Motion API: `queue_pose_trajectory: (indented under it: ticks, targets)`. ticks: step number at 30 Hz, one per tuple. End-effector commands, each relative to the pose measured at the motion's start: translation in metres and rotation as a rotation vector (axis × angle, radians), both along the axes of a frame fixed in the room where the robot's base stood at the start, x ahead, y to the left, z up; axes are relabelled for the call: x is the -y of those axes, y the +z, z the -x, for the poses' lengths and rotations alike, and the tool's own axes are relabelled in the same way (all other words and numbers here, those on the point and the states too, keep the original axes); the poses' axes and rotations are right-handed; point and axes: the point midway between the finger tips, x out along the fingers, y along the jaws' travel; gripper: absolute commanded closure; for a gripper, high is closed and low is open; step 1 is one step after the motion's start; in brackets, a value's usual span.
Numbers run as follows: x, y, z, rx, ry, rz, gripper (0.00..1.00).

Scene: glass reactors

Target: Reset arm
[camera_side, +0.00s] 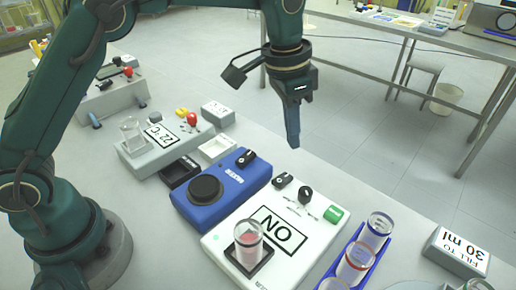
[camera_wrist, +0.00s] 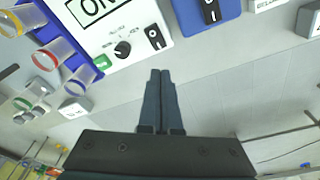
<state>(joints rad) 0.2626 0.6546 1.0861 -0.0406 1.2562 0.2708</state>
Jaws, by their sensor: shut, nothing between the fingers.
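My gripper (camera_side: 294,141) hangs in the air with its fingers pointing down, beyond the far edge of the blue device in the side view. Its fingers are together and hold nothing. In the wrist view my gripper (camera_wrist: 160,72) shows as two dark fingers side by side, over the strip near the bench edge. My arm reaches up from the left and bends over the bench. No object touches the gripper.
Below stand a white device (camera_side: 224,241) with a label and a glass vessel (camera_side: 249,236), a blue device (camera_side: 232,180), a grey 22°C device (camera_side: 158,152) and a blue rack (camera_side: 341,272) of tubes. A "FILL TO 30 ml" block (camera_side: 456,252) sits at right.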

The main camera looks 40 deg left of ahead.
Motion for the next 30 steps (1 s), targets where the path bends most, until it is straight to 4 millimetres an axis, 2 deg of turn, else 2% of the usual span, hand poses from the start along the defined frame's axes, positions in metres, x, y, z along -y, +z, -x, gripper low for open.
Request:
queue_pose_trajectory:
  ticks: [7,11,14,18,21,26,30]
  targets:
    - [-0.002,0.004,-0.002,0.012,0.007,0.003,1.0]
    - [-0.011,0.034,-0.003,0.078,0.03,0.02,1.0]
    - [-0.024,0.061,0.007,0.128,0.057,0.029,1.0]
    - [-0.045,0.092,0.033,0.192,0.115,0.04,1.0]
    - [-0.058,0.105,0.055,0.232,0.164,0.047,1.0]
    - [-0.077,0.114,0.094,0.289,0.244,0.057,1.0]
    - [-0.09,0.107,0.13,0.332,0.32,0.065,1.0]
